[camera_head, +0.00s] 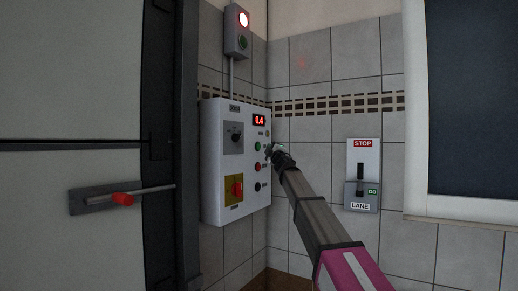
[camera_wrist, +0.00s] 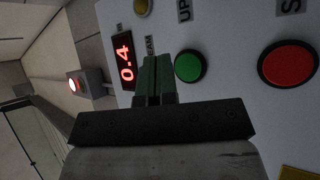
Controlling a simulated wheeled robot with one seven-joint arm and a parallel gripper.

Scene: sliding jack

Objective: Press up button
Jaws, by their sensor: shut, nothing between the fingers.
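The control box (camera_head: 213,165) is white and hangs on the tiled wall. Its green button (camera_head: 257,146) also shows in the wrist view (camera_wrist: 190,66), with the label "UP" beside it. My gripper (camera_head: 270,149) is shut and empty, with its tips close to the box's button face. In the wrist view the dark green fingers (camera_wrist: 153,72) lie just left of the green button, between it and the red display (camera_wrist: 124,62) reading 0.4. I cannot tell whether the tips touch the panel.
A red button (camera_head: 257,165) and a black button (camera_head: 257,187) sit below the green one. A STOP/GO lever panel (camera_head: 362,165) hangs right.

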